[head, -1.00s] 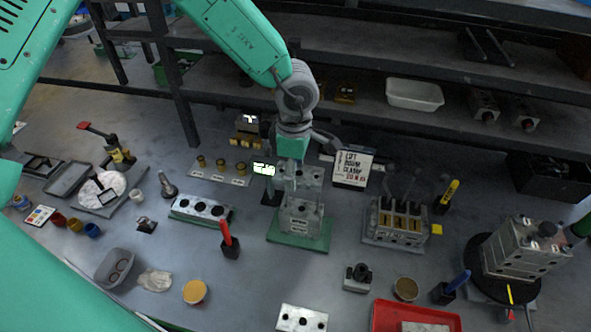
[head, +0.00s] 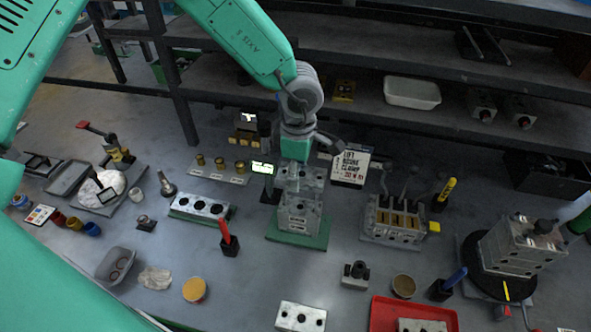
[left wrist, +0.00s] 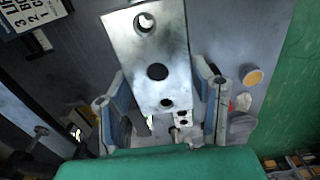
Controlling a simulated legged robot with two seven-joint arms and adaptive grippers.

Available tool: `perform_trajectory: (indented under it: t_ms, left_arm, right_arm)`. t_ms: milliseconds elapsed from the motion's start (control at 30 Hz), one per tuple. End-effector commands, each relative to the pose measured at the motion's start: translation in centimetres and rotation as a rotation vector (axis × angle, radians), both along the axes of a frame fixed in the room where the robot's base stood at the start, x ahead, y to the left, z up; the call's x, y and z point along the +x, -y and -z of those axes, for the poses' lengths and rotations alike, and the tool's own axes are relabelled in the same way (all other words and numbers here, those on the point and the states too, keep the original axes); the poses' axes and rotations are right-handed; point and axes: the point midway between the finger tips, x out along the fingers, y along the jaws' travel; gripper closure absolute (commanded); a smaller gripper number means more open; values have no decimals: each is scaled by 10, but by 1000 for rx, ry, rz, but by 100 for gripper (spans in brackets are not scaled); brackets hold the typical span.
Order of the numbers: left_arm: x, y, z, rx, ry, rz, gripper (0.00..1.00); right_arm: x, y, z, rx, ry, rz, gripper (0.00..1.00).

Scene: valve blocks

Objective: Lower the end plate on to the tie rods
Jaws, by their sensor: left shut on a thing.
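My left gripper (head: 299,166) is shut on the end plate (head: 303,180), a grey metal plate with round holes. It holds the plate over the block stack (head: 298,216), which stands on a green base (head: 297,239). In the left wrist view the plate (left wrist: 158,45) lies between the two fingers of the gripper (left wrist: 163,103), with holes along its middle. The tie rods are too small or hidden to make out. I cannot tell whether the plate touches the stack. My right gripper is not clearly visible.
A sign (head: 351,166) stands close behind on the right. A valve block with levers (head: 393,220) is to the right, a three-hole block (head: 200,208) to the left. A red pen in a holder (head: 228,240) stands near the base. A valve block (head: 522,245) sits on a black disc.

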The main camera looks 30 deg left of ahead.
Motion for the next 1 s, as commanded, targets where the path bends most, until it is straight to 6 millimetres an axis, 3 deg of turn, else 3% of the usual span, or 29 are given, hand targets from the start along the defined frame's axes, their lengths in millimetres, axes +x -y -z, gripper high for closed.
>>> perform_trajectory:
  t_ms: [167, 400, 633, 1000]
  left_arm:
    - [0, 5, 4, 3, 1, 3, 90]
    - [0, -2, 12, -4, 1, 2, 90]
    - [0, -7, 9, -7, 0, 1, 90]
    - [0, 2, 4, 2, 1, 2, 90]
  right_arm:
    - [0, 1, 2, -1, 0, 1, 27]
    - [0, 1, 5, -1, 0, 2, 27]
    - [0, 1, 0, -1, 0, 1, 27]
    - [0, 0, -4, -1, 0, 1, 27]
